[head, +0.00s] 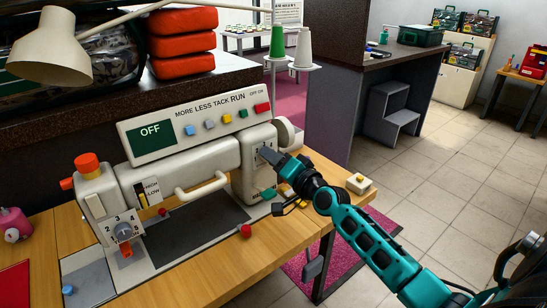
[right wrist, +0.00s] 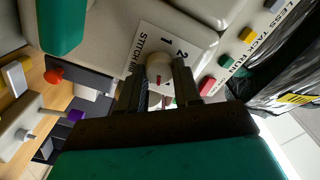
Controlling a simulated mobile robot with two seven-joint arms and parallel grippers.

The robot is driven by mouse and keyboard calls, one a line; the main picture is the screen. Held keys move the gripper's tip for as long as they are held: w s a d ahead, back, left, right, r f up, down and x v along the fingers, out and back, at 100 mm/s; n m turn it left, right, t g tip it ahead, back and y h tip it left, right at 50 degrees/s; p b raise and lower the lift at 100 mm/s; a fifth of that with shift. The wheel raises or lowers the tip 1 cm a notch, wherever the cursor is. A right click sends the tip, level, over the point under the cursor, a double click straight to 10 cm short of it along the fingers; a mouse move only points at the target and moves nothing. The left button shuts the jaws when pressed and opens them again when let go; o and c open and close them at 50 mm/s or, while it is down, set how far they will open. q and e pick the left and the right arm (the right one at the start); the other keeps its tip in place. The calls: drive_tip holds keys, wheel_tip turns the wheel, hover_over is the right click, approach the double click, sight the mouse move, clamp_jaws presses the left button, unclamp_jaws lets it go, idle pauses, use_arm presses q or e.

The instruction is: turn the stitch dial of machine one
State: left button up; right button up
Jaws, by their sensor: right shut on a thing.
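The sewing machine (head: 185,165) stands on the wooden table, with a panel reading OFF and MORE LESS TACK RUN. In the right wrist view its stitch dial (right wrist: 158,66) is a small cream knob with a red mark, beside a white plate (right wrist: 150,45) lettered STITCH with 1 and 2. My right gripper (head: 268,156) reaches the machine's right end, and the dial is hidden behind it in the head view. In the right wrist view my right gripper (right wrist: 158,84) has a finger on each side of the dial and is shut on it. My left gripper is out of view.
A numbered grey dial (head: 123,230) sits on the machine's left head. Thread cones (head: 303,48) stand behind the right end. A small box with a yellow button (head: 359,183) lies right of my forearm. A lamp (head: 48,55) hangs at upper left. Tiled floor is open at right.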

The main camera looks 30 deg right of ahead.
drive_tip(key=m, duration=0.5)
drive_tip(key=shift+m, duration=0.4)
idle(0.4)
drive_tip(key=o, duration=1)
drive_tip(key=shift+f, duration=0.1)
drive_tip(key=shift+o, duration=0.2)
drive_tip(key=shift+s, duration=0.1)
drive_tip(key=s+d, duration=0.1)
drive_tip(key=s, duration=1.1)
drive_tip(key=shift+s+b, duration=0.35)
drive_tip(key=shift+b, duration=0.05)
